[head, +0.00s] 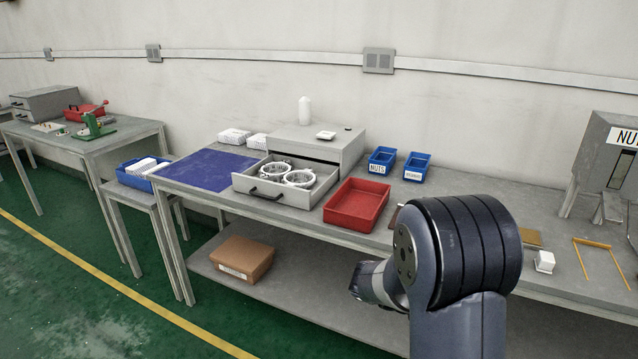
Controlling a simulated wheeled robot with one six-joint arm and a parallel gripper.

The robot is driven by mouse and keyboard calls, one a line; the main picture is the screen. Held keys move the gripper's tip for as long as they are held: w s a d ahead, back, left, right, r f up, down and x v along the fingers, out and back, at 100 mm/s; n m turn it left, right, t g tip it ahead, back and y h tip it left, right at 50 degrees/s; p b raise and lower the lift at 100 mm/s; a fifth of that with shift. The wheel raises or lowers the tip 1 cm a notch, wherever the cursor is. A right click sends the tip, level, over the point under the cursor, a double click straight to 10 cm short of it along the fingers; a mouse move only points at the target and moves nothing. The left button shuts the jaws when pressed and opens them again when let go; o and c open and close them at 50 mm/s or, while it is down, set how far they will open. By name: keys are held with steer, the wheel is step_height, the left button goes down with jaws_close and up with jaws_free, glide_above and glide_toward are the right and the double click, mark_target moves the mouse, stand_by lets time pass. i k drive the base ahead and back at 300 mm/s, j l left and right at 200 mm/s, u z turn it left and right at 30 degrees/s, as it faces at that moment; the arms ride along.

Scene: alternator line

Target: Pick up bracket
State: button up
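Two round, pale metal ring-shaped parts lie side by side in an open grey drawer (256,193). They are the likeliest brackets, though I cannot be sure. The left ring part (275,176) and the right ring part (299,185) sit close together, open to view from above. The drawer is pulled out of a grey cabinet (330,148) on the workbench. My arm fills the lower right of the head view, in front of the bench. My gripper does not show, so its fingers and anything in them are hidden.
A blue mat (207,170) lies left of the drawer, and an empty red tray (357,207) stands right of it. Two blue bins, the nuts bin (380,163) and another bin (417,168), stand behind. A cardboard box (243,260) lies on the lower shelf.

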mark_target(300, 182)
steer(key=z, duration=0.6)
steer(key=i+j+z, duration=0.1)
steer(key=z, duration=1.15)
steer(key=j+z, duration=0.15)
steer(key=z, duration=0.5)
steer(key=j+z, duration=0.1)
steer(key=z, duration=0.5)
steer(key=j+z, duration=0.1)
steer(key=z, duration=0.5)
steer(key=j+z, duration=0.1)
steer(key=z, duration=1.15)
steer(key=k+j+z, duration=0.2)
steer(key=k, duration=0.55)
steer(key=k+u, duration=0.4)
steer(key=k, duration=0.85)
steer(key=k+u, duration=0.15)
steer(key=u, duration=0.25)
steer(key=k+u, duration=0.1)
steer(key=u, duration=0.3)
steer(key=k+j+u, duration=0.1)
steer(key=u, duration=0.75)
steer(key=j+u, duration=0.1)
steer(key=u, duration=0.35)
steer(key=j+u, duration=0.1)
steer(key=u, duration=0.8)
steer(key=j+u, duration=0.15)
steer(key=u, duration=0.7)
steer(key=j+u, duration=0.15)
steer(key=u, duration=0.75)
